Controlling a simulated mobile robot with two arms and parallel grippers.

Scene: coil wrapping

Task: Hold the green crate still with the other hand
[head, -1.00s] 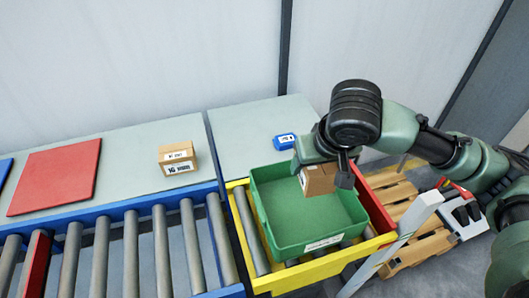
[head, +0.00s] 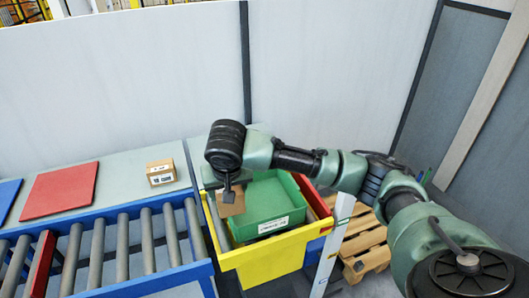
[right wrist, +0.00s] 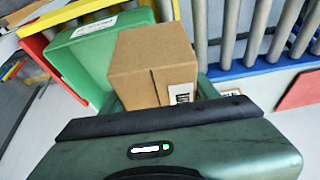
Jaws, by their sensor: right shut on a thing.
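The green crate (head: 285,188) sits in the yellow-sided end section (head: 275,260) of the conveyor. A white label is on its front wall. My right gripper (head: 229,186) is shut on a small cardboard box (head: 231,207), held at the crate's left side. The box hides part of the crate's left wall. In the right wrist view the box (right wrist: 150,65) is in front of the green crate (right wrist: 92,50); I cannot tell whether they touch. My left gripper is not in view.
Another cardboard box (head: 161,172) stands on the grey table at left, beside a red panel (head: 60,190) and a blue panel (head: 7,195). The roller conveyor (head: 120,245) runs along the front. A wooden pallet (head: 363,240) lies on the floor at right.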

